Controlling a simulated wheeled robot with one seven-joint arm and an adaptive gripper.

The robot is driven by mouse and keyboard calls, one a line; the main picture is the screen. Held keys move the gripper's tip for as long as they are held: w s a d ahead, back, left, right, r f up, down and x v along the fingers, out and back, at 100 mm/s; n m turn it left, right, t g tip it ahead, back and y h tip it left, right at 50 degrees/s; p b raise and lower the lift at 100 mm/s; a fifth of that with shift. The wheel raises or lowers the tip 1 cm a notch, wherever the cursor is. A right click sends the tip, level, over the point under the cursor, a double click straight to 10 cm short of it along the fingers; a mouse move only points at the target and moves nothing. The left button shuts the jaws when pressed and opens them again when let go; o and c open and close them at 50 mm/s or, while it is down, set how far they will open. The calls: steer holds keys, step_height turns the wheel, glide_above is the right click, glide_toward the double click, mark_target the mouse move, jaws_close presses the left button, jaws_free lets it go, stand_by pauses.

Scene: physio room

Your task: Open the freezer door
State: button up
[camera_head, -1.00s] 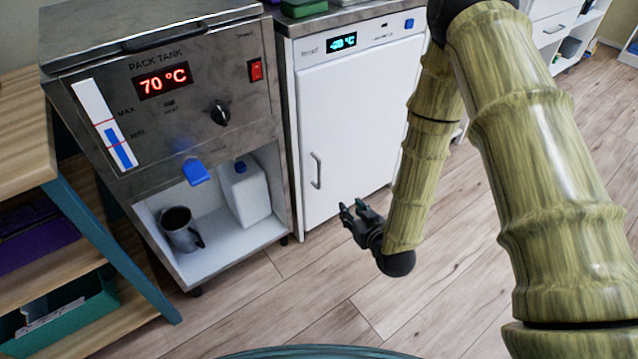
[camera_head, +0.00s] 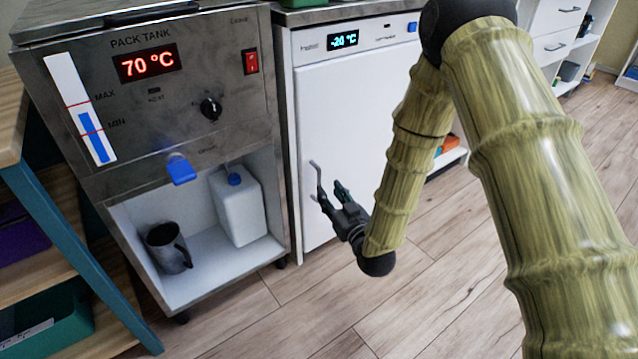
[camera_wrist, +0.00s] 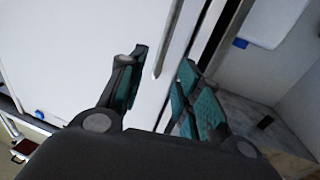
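The freezer is a white cabinet with a display reading -20 °C, and its white door (camera_head: 345,130) looks shut in the head view. A grey vertical bar handle (camera_head: 318,187) is on the door's left side. My gripper (camera_head: 331,195) is at the lower part of the handle. In the wrist view my gripper (camera_wrist: 160,90) is open, with its two teal-padded fingers apart. The handle (camera_wrist: 169,45) lies between the fingers' lines, toward the door (camera_wrist: 75,50). I cannot tell whether either finger touches it.
The steel pack tank (camera_head: 190,70) stands left of the freezer, with a mug (camera_head: 165,248) and a white jug (camera_head: 238,205) in its lower bay. A wooden shelf unit (camera_head: 70,240) is at far left. The floor (camera_head: 300,310) in front is clear.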

mark_target(320, 180)
steer(key=b+x, duration=0.2)
steer(key=x, duration=0.5)
steer(key=shift+w+a+b, duration=0.15)
steer(key=shift+w+b, duration=0.15)
steer(key=shift+b, duration=0.1)
jaws_close()
